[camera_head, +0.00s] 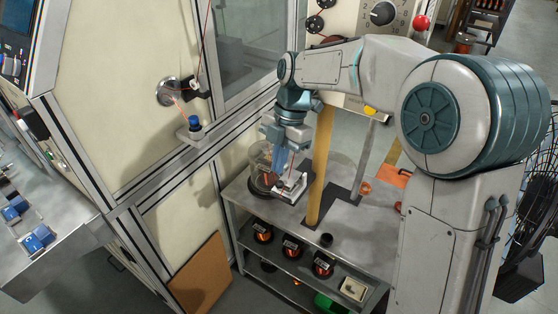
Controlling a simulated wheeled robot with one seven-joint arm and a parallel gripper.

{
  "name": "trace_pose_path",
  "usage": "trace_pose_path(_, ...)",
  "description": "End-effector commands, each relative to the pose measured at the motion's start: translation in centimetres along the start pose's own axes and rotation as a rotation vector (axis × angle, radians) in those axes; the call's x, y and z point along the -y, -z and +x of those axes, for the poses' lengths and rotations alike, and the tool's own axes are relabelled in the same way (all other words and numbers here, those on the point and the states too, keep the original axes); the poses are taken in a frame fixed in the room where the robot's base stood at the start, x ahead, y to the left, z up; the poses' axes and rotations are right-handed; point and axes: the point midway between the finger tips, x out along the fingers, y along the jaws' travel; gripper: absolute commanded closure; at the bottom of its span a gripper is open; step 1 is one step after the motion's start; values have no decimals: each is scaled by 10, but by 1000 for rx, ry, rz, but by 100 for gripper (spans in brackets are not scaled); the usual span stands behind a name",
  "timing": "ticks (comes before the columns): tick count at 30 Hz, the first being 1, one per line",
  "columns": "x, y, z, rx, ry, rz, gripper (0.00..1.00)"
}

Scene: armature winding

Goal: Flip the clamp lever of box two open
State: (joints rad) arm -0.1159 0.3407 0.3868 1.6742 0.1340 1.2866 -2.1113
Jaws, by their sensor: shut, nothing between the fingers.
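My gripper (279,163) points down at the end of my arm, over the back left of the grey metal bench (340,227). Its blue fingers are shut and empty. Just below and to the right of the fingertips stands a small whitish device (291,189) with dark and reddish parts on top. I cannot tell whether the fingertips touch it. No clamp lever can be clearly made out, and no marking shows which thing is box two. A clear dome (260,158) with copper-coloured winding inside stands behind and left of the gripper, partly hidden by it.
A yellow upright post (320,170) stands close to the right of the device. Several dark spools with copper wire, such as this one (292,247), sit on the lower shelf. A cabinet wall (130,110) with a small shelf bearing a blue-topped item (194,123) is at left.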

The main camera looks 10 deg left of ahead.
Motion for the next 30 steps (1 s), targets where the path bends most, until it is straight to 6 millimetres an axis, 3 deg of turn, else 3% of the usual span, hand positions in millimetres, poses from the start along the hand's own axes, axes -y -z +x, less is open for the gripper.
trace_pose_path(11,-1,0,-1,7,-7,-2,100)
trace_pose_path(19,-7,20,36,2,-1,-4,100)
trace_pose_path(21,-5,29,11,6,-8,-3,100)
trace_pose_path(30,1,60,-42,3,-5,0,100)
